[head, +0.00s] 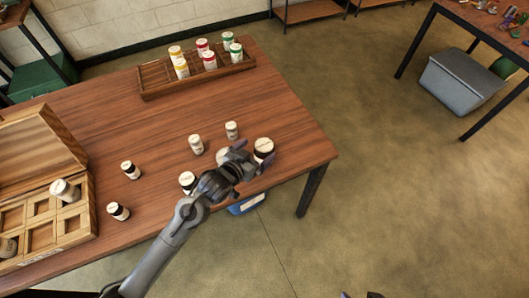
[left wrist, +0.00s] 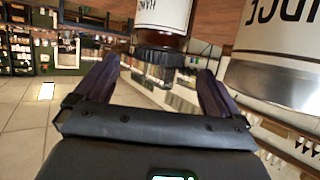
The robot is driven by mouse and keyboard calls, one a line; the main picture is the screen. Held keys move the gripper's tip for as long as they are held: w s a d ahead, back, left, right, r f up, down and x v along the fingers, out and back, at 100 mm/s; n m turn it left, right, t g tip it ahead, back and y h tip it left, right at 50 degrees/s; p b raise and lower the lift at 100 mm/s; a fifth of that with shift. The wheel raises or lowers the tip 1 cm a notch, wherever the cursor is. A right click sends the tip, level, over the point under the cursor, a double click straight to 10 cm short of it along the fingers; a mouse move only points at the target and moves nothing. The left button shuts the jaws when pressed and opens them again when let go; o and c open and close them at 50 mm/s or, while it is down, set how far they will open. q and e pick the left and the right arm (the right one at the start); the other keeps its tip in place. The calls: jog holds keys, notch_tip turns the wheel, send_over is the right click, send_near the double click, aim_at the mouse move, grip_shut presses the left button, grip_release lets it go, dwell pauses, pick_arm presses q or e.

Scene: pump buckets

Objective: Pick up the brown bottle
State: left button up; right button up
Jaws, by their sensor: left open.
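My left gripper (head: 253,156) is open at the table's front right edge. A bottle with a black-and-white top (head: 263,148) is right at its fingertips in the head view. In the left wrist view a brown bottle with a white label (left wrist: 162,14) is ahead of the gap between the open purple fingers (left wrist: 158,68). It is not gripped, and its upper part is cut off by the frame. A larger white-labelled container (left wrist: 275,60) is close at the right of that view. Only dark bits of my right gripper (head: 360,295) show at the bottom edge; its jaws cannot be made out.
Several small bottles stand on the wooden table (head: 160,125), including one (head: 187,180) close to my left wrist and others (head: 196,144) (head: 232,130) behind. A rack (head: 150,92) of capped bottles stands at the back; an open wooden box (head: 75,225) is at left.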

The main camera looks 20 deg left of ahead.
aim_at(264, 145)
pick_arm(q)
jog(key=shift+b+x, duration=0.4)
jog(key=shift+x, duration=2.95)
jog(key=shift+d, duration=0.1)
jog(key=shift+c, duration=0.3)
jog(key=c, duration=1.2)
jog(key=shift+r, duration=0.1)
jog(key=shift+c, duration=0.4)
